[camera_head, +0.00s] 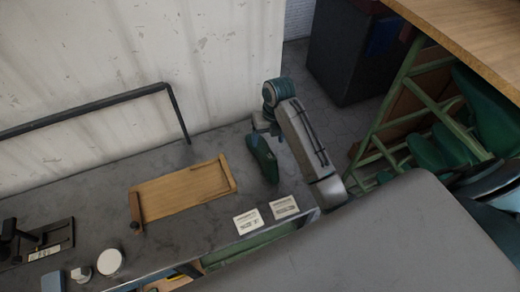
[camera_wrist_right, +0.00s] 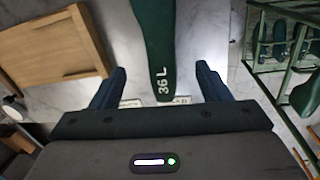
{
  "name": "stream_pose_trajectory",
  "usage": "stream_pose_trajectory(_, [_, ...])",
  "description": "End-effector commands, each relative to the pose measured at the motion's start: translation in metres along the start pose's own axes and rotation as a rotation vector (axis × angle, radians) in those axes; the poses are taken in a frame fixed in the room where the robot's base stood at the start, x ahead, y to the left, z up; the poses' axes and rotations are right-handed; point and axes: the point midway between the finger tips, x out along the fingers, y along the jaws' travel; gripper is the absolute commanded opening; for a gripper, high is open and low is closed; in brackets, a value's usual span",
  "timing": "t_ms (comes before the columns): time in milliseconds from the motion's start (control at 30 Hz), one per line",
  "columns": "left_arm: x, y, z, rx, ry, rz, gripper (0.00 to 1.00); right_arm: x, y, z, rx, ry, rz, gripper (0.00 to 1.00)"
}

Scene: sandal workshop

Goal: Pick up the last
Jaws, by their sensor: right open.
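The last is a dark green shoe form (camera_head: 264,158) on the grey bench top, near the bench's right end. In the right wrist view the last (camera_wrist_right: 154,40) runs down from the top edge, and its near end is marked "36 L". My right gripper (camera_head: 262,127) is over the far end of the last in the head view. In the wrist view the right gripper (camera_wrist_right: 160,72) is open, with one finger on each side of the last and a visible gap to both. My left gripper is not in view.
A wooden board (camera_head: 182,192) lies left of the last. Two white cards (camera_head: 248,221) (camera_head: 284,207) lie near the bench's front edge. A black rail (camera_head: 85,110) stands at the back. A green rack (camera_head: 420,110) holding more green forms stands to the right.

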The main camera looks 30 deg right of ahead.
Motion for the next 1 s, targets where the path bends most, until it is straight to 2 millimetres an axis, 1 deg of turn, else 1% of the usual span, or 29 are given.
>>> stream_pose_trajectory(33, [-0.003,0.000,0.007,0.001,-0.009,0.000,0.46,0.009,0.000,-0.002,0.001,0.006,0.000,0.70])
stream_pose_trajectory(200, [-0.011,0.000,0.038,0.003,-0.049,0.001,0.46,0.033,0.000,-0.001,0.003,0.002,0.000,0.70])
stream_pose_trajectory(300, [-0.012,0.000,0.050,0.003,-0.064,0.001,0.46,0.041,0.000,-0.001,0.003,0.002,0.000,0.70])
stream_pose_trajectory(333, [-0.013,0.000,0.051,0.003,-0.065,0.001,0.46,0.043,0.000,-0.001,0.003,0.001,0.000,0.70])
stream_pose_trajectory(433, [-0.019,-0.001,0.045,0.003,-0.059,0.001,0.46,0.050,0.000,0.000,0.004,0.003,-0.001,0.70])
stream_pose_trajectory(600, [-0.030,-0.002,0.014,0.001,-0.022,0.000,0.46,0.072,-0.002,0.003,0.005,0.004,-0.001,0.70])
stream_pose_trajectory(700, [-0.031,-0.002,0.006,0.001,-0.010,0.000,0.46,0.086,-0.002,0.003,0.004,0.002,-0.001,0.70])
stream_pose_trajectory(800, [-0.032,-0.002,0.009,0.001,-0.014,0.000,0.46,0.093,-0.002,0.003,0.004,0.000,-0.001,0.70])
stream_pose_trajectory(1000, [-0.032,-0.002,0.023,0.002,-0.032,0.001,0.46,0.095,-0.002,0.003,0.004,-0.001,-0.001,0.70])
